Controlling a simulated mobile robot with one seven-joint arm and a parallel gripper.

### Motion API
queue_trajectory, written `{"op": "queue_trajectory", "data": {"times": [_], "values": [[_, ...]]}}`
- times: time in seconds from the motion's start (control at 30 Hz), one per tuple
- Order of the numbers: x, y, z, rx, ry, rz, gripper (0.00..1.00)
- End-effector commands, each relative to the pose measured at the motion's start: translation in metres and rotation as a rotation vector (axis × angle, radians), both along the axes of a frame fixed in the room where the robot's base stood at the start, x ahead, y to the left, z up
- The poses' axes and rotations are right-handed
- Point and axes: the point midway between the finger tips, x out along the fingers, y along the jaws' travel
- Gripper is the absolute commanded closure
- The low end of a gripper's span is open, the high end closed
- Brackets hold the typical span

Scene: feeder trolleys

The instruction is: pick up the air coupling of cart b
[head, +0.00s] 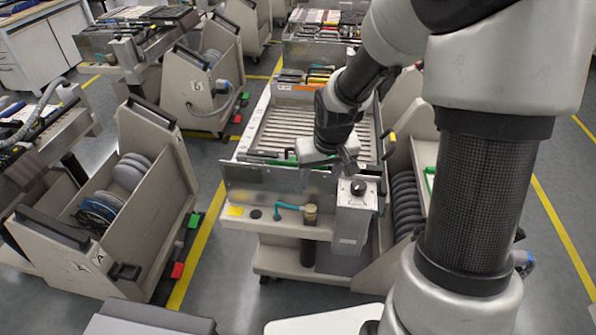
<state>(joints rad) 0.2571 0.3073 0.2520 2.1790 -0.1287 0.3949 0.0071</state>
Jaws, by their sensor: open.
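A grey trolley (178,88) at the upper left has a small label that looks like "b", too small to be sure. A blue-grey coupling (222,86) sits on this trolley's side, with a grey hose (234,103) by it. My gripper (350,168) is open over the front of the middle machine, well to the right of and nearer than that coupling. Its fingertips are small and partly unclear against the machine.
Trolley A (140,235) with reels stands at the left. The middle feeder machine (300,228) has a metal front plate, a teal hose (287,206) and a box with a black knob (358,187).

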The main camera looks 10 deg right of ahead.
Motion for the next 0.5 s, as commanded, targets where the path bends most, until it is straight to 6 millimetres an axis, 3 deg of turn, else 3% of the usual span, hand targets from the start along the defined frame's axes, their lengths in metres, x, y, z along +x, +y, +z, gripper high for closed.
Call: {"op": "queue_trajectory", "data": {"times": [0.5], "values": [[0.026, 0.003, -0.102, 0.002, 0.005, 0.002, 0.50]]}}
